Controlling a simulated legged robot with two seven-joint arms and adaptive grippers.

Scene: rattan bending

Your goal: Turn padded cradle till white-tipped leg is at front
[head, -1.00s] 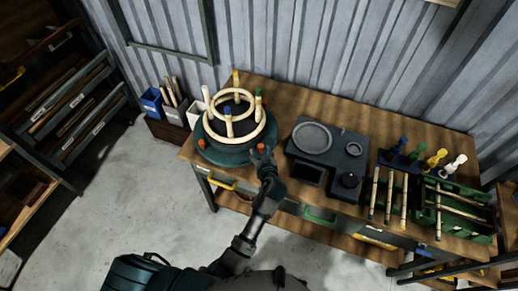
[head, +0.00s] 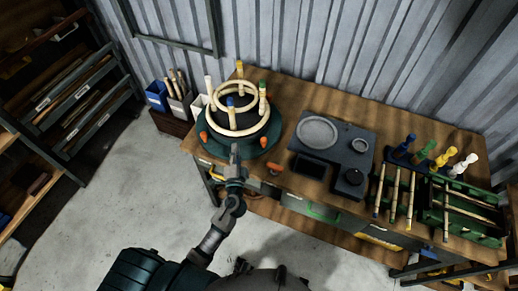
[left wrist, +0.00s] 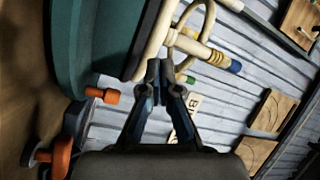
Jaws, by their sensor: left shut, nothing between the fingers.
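The padded cradle (head: 258,130) stands at the left end of the bench: a dark green turntable with a dark pad and pale rattan rings. Its upright legs have coloured tips. The white-tipped leg (head: 208,84) is at the left, the yellow-tipped one (head: 239,68) at the back, the green-tipped one (head: 262,90) at the right, and the blue-tipped one (head: 230,103) at the front. My left gripper (head: 235,150) is shut and empty at the cradle's front edge. In the left wrist view its closed fingertips (left wrist: 160,66) are near the rattan; contact is unclear. My right gripper is not visible.
Orange knobs (head: 204,137) sit around the cradle, another (head: 273,168) near the bench's front edge. A dark tray unit (head: 303,168) stands to the right. Further right are loose rattan sticks (head: 394,190) and a green crate (head: 430,219). A blue bin (head: 157,93) is at the left.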

